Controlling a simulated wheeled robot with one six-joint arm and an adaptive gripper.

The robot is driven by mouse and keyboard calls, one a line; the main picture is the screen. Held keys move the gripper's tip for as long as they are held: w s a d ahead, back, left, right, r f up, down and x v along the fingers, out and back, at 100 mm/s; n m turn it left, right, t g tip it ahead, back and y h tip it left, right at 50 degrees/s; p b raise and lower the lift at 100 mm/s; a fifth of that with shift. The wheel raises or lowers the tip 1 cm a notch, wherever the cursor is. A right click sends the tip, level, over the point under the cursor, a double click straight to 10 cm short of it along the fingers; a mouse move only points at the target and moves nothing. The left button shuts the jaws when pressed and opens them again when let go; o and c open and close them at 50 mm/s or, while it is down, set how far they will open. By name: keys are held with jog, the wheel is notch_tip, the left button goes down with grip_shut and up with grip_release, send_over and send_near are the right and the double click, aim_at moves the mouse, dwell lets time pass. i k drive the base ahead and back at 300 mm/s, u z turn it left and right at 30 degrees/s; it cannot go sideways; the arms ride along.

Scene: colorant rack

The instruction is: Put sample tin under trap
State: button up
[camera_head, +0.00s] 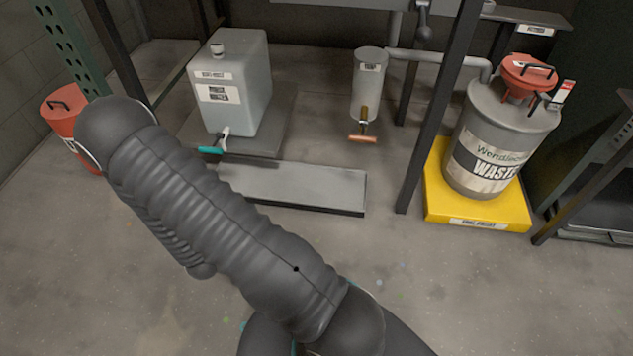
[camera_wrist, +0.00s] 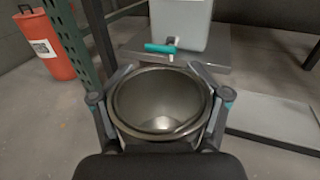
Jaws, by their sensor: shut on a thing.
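The sample tin (camera_wrist: 135,100) is an open metal can in the wrist view, and its inside looks empty. My gripper (camera_wrist: 160,75) is shut on it, with one finger on each side of its wall. The tin and my gripper are hidden in the head view behind my dark arm. A small grey cylinder (camera_head: 369,85), which looks like the trap, hangs in the upper middle of the head view. It has a brass valve with an orange handle (camera_head: 363,138) under it. The trap does not show in the wrist view.
A grey jug with a teal tap (camera_head: 235,90) stands on a platform, with a low flat tray (camera_head: 290,188) in front. A dark post (camera_head: 440,110) stands right of the trap. A waste drum (camera_head: 500,140) sits on a yellow pallet (camera_head: 475,210). A red bin (camera_wrist: 45,45) is at left.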

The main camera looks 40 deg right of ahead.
aim_at(350, 189)
jog(key=u, duration=1.85)
jog(key=k, duration=1.7)
jog(key=z, duration=2.15)
jog(key=i, duration=0.5)
jog(key=u, duration=0.1)
